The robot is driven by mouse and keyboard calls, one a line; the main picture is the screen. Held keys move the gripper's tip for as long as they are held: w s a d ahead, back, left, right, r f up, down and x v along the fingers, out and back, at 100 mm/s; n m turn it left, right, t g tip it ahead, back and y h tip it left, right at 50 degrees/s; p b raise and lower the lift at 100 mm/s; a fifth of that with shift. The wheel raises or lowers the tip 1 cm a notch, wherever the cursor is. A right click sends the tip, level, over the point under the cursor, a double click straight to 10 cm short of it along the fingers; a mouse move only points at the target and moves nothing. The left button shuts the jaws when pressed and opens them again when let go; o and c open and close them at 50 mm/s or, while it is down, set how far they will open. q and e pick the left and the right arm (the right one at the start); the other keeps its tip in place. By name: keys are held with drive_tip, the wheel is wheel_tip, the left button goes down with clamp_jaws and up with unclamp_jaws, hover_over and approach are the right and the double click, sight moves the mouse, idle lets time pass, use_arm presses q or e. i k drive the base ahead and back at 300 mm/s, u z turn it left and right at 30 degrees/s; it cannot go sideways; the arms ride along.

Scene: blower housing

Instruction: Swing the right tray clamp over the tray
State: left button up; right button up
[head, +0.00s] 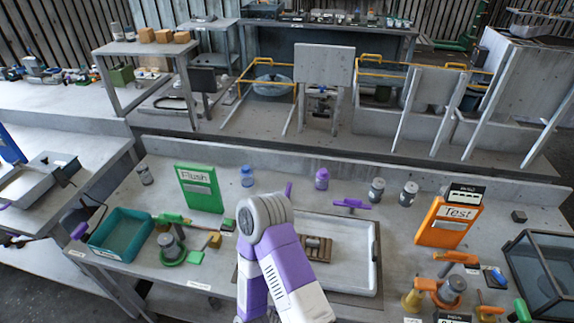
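The white tray (374,262) lies on the workbench right of centre, with a brown slatted part (318,248) inside it. A purple clamp handle (350,204) lies sideways just beyond the tray's far rim and appears to be the right tray clamp. Another purple piece (288,189) stands upright farther left, partly hidden by my arm; it may be the left clamp. One of my purple and white arms bends up in the middle of the view and covers the tray's left side. Neither of my grippers can be made out.
A green Flush sign (199,188) and teal bin (121,236) are at left. An orange Test sign (449,222) and a glass-sided box (545,270) are at right. Two dark-lidded jars (376,190) (408,194) and a purple bottle (321,179) stand behind the tray.

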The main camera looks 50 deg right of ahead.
sight(350, 203)
drive_tip(key=u, duration=1)
drive_tip(key=k, duration=0.7)
drive_tip(key=z, duration=1)
